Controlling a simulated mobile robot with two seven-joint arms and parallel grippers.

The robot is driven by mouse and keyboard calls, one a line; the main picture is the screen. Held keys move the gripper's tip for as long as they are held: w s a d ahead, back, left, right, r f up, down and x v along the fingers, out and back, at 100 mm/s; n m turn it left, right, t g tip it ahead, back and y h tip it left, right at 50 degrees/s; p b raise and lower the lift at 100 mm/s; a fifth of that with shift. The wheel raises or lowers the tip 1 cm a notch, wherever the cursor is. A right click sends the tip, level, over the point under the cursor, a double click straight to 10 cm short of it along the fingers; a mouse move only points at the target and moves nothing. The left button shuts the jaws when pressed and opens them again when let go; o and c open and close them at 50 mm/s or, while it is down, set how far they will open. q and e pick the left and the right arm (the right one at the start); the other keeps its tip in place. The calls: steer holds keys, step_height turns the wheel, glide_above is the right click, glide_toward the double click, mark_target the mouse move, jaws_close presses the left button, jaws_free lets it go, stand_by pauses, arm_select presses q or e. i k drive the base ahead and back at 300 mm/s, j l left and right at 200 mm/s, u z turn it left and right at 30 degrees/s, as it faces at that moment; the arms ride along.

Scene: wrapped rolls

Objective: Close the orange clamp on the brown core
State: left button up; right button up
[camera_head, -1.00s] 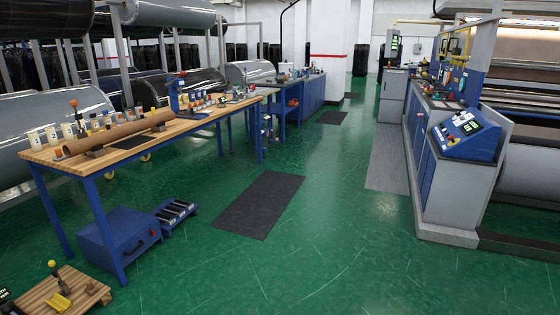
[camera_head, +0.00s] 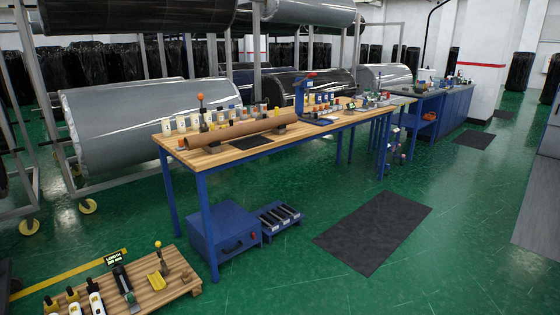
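A long brown core (camera_head: 238,131) lies lengthwise on the wooden-topped workbench (camera_head: 230,155), apparently on dark supports. A dark upright piece with an orange knob (camera_head: 201,97) stands just behind the core, near its left part. It may be the orange clamp, but it is too small to tell, or to tell whether it is open. Neither of my grippers is in view.
Several bottles and jars and a blue stand (camera_head: 304,95) are on the bench. A blue cabinet (camera_head: 225,232) sits beneath it. Green floor is clear around the black mat (camera_head: 375,232).

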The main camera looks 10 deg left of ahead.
mark_target(201, 96)
steer(key=i+j+u, duration=0.35)
steer(key=i, duration=0.15)
steer(key=i+u, duration=0.3)
steer(key=i, duration=0.15)
steer(key=i+j, duration=0.2)
steer(key=i+l, duration=0.25)
steer(key=i, duration=0.2)
steer(key=i+l, duration=0.3)
steer(key=i, duration=0.15)
steer(key=i+l, duration=0.25)
steer(key=i, duration=0.25)
steer(key=i+l, duration=0.3)
steer(key=i, duration=0.15)
steer(key=i+l, duration=0.25)
steer(key=i, duration=0.2)
